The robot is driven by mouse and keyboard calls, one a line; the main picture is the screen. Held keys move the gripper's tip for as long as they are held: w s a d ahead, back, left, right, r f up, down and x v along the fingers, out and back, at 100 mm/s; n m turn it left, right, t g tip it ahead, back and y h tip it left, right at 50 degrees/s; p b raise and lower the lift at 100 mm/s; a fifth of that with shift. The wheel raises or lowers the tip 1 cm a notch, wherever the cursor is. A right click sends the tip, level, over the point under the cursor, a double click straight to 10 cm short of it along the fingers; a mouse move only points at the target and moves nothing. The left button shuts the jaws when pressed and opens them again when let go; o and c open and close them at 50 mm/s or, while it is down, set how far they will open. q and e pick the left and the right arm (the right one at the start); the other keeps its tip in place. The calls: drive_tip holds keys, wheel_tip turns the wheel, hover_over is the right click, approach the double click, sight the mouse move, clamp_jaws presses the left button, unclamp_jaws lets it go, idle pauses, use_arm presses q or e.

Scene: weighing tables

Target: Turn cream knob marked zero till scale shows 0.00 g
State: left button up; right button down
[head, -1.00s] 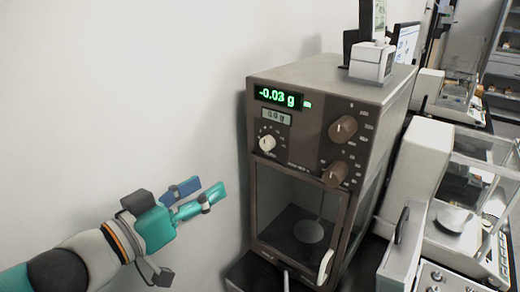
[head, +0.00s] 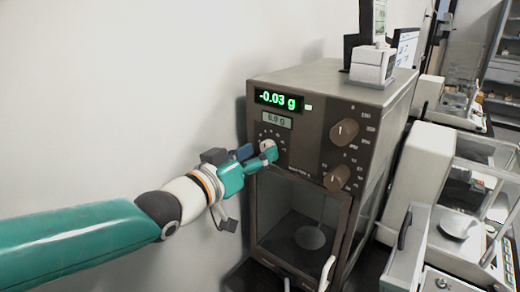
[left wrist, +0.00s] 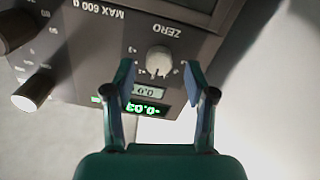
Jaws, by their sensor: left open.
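The brown scale (head: 330,115) stands by the wall, and its green display (head: 279,100) reads -0.03 g. The cream knob (head: 267,146) is low on the left of its front panel, partly hidden by my gripper. In the left wrist view the panel appears upside down, with the cream knob (left wrist: 158,62) under the word ZERO. My left gripper (head: 262,156) is at the knob in the head view. In the left wrist view its open fingers (left wrist: 160,78) are on either side of the knob's lower part, with gaps to both sides. My right gripper is not in view.
Two brown knobs (head: 344,132) sit to the right on the same panel. Below is a glass-fronted chamber (head: 300,215) with a pan inside. Other balances (head: 455,225) stand to the right, and a small white device (head: 372,65) is on top.

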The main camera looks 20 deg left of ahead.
use_arm(q)
drive_tip(key=shift+x, duration=0.85)
clamp_jaws()
drive_tip(key=shift+f+m+b, duration=0.1)
drive_tip(key=shift+m+b, duration=1.3)
drive_tip(key=shift+b, duration=0.25)
drive_tip(key=shift+m+b, duration=0.95)
drive_tip(key=shift+m, duration=0.55)
drive_tip(key=shift+d, duration=0.1)
unclamp_jaws()
